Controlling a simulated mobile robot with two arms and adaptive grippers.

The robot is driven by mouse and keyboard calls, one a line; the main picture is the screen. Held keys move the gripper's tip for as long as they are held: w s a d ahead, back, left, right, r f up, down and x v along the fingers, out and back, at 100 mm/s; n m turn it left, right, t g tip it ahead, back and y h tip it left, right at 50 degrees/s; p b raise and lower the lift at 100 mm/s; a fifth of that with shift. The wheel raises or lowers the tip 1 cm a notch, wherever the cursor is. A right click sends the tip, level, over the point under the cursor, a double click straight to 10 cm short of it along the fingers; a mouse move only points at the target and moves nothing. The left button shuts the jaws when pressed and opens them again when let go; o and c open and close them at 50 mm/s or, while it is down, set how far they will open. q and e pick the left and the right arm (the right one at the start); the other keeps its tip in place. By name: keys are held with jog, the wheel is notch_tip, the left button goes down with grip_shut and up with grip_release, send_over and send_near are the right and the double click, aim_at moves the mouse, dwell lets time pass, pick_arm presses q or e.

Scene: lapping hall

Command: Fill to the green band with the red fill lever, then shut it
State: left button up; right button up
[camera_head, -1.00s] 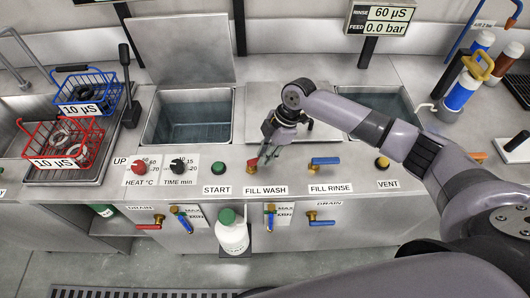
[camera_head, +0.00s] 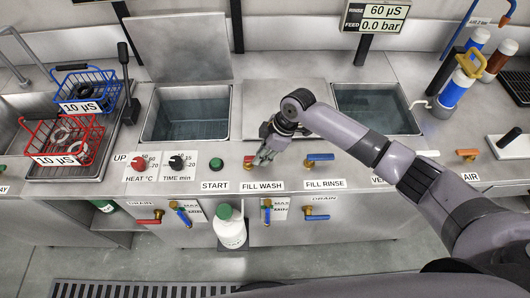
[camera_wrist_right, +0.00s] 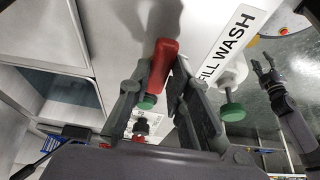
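The red fill lever (camera_wrist_right: 162,62) lies between the two fingers of my right gripper (camera_wrist_right: 160,100) in the right wrist view, beside the FILL WASH label. The fingers stand apart, with a gap visible beside the lever. In the head view the right gripper (camera_head: 264,157) is just above that label and covers most of the lever. The left tank (camera_head: 190,112) holds water. MIN/MAX labels (camera_head: 281,209) are on the front panel; I cannot make out a green band. My left gripper (camera_wrist_right: 264,68) shows at the right of the wrist view, its fingers apart and empty.
The blue FILL RINSE lever (camera_head: 320,157) is right of my gripper; the green START button (camera_head: 220,162) is left. Drain levers, one red (camera_head: 149,221), stick out below. Red (camera_head: 62,140) and blue (camera_head: 88,92) baskets are left.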

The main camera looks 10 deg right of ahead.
jog(key=o, duration=0.4)
jog(key=shift+o, duration=0.2)
jog(key=v, duration=1.2)
